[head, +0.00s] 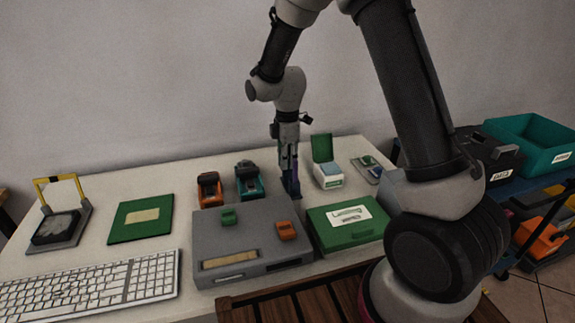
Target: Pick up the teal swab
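I cannot make out a teal swab for certain. A teal and black device (249,180) stands at the back of the table, left of my gripper. A small white box with an open green lid (329,182) stands right of my gripper and holds pale blue pieces too small to tell apart. My gripper (289,150) points down over the back of the table. A narrow purple-blue shape and a dark blue block (291,184) show at and below its fingers. Whether the fingers are open or touch these is too small to tell.
A grey case (225,238) bears a green clip (229,216) and an orange one (286,230). An orange device (209,189), a green case (345,235), a green board (141,219), a keyboard (95,287) and a yellow-handled stand (60,225) crowd the table.

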